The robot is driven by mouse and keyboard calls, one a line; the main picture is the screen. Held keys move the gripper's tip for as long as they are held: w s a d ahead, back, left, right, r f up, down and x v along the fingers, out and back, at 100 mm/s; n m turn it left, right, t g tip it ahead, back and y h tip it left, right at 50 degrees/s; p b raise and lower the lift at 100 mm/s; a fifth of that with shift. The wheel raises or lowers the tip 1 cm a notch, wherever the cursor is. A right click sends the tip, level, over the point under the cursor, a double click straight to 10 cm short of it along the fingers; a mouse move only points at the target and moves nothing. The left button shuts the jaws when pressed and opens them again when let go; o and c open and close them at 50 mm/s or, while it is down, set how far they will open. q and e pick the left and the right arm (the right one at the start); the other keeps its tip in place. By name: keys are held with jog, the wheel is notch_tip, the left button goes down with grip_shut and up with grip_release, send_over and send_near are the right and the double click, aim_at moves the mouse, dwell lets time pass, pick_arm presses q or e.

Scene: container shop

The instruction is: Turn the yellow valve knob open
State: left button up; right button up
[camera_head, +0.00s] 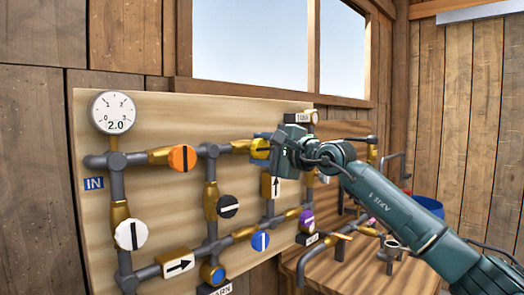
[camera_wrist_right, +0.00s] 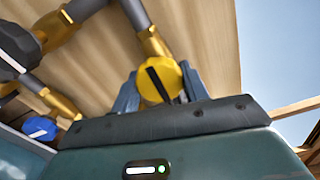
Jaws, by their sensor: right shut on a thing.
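The yellow valve knob (camera_head: 259,146) sits on the upper pipe run of the wooden board, partly hidden behind my right gripper (camera_head: 272,147). In the right wrist view the yellow knob (camera_wrist_right: 160,80) faces the camera, and its black stripe slants from upper left to lower right. The fingers of my right gripper (camera_wrist_right: 157,88) stand on both sides of the knob and are shut on it. My left gripper is in neither view.
The board (camera_head: 144,108) also carries an orange knob (camera_head: 183,158), a black knob (camera_head: 228,206), a white knob (camera_head: 131,235), blue knobs and a purple knob. A round gauge (camera_head: 114,112) reads 2.0. A wooden table (camera_head: 345,270) with metal fittings stands at right, below my right arm.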

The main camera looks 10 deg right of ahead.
dwell(0.6)
jog(key=o, duration=1)
jog(key=shift+s+d, duration=0.3)
pick_arm(q)
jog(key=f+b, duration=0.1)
jog(key=b, duration=0.1)
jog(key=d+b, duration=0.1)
jog(key=b, duration=0.1)
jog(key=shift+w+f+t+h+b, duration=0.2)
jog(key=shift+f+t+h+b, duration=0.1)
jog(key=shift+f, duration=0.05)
pick_arm(e)
jog(key=v, duration=1.2)
jog(key=shift+s, duration=0.2)
